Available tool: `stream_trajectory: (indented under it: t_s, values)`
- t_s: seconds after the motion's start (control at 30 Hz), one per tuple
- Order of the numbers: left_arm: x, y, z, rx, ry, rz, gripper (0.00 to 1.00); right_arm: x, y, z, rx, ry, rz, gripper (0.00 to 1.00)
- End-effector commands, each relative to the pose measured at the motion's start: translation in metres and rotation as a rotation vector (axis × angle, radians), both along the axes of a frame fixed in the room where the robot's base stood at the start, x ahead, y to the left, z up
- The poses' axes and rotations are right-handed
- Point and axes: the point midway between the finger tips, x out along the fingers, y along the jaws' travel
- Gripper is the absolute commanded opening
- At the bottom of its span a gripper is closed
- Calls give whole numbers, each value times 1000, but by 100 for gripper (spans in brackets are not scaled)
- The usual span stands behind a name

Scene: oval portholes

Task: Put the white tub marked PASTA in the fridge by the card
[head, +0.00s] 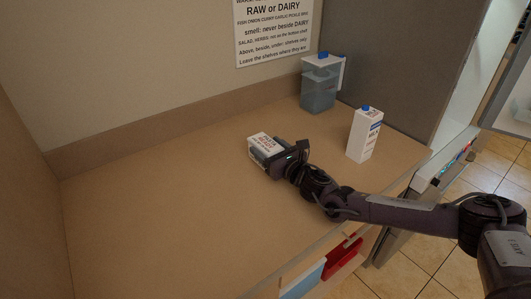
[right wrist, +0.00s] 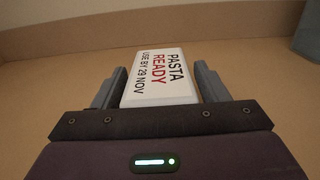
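The white tub (head: 263,144) marked PASTA READY, USE BY 29 NOV, sits on the brown counter; its lid fills the middle of the right wrist view (right wrist: 160,78). My right gripper (head: 279,153) is at the tub, with one finger on each side of it (right wrist: 161,88). Narrow gaps seem to show between the fingers and the lid, so it looks open around the tub. The card (head: 274,28) hangs on the back wall; readable words include "RAW or DAIRY" and "smell: never beside DAIRY". My left gripper is out of view.
A blue-lidded clear jug (head: 319,88) stands by the back wall. A white milk carton (head: 364,135) with a blue cap stands right of my gripper, behind my forearm. A grey panel (head: 401,62) bounds the counter on the right. The counter's left part (head: 150,200) is clear.

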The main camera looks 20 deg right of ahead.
Motion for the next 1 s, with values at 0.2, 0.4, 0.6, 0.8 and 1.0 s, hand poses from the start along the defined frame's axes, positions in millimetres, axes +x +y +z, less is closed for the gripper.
stream_trajectory:
  t_s: [0.2,0.4,0.6,0.8,1.0]
  values:
    - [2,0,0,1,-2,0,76,0,0,0,0,0,0,38]
    - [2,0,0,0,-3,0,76,0,0,2,2,-3,-1,17]
    - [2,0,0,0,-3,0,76,0,0,3,1,-4,-1,17]
    - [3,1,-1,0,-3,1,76,1,-1,19,3,-6,-1,17]
    - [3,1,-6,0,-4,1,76,0,-1,60,3,-11,-1,17]
